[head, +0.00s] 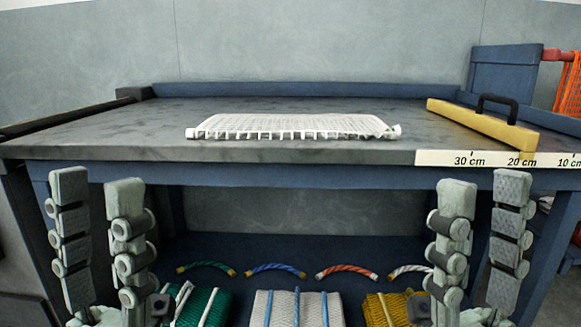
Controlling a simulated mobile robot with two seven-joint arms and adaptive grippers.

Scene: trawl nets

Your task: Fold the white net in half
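The white net (290,122) lies flat on the grey tabletop, close to its front edge and near the middle. Its mesh shows along the front side, with thicker corners at the left and right. My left gripper (97,190) is at the lower left, in front of the table and below its top, with its two fingers upright and apart. My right gripper (482,200) is at the lower right, also upright with its fingers apart. Nothing is between the fingers of either gripper, and both are clear of the net.
A yellow block with a black handle (485,124) stands on the table's right side. A ruler strip (500,159) runs along the front right edge. Below are green (203,306), white (275,308) and yellow (390,309) bundles and short rope pieces. The tabletop (120,140) left of the net is clear.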

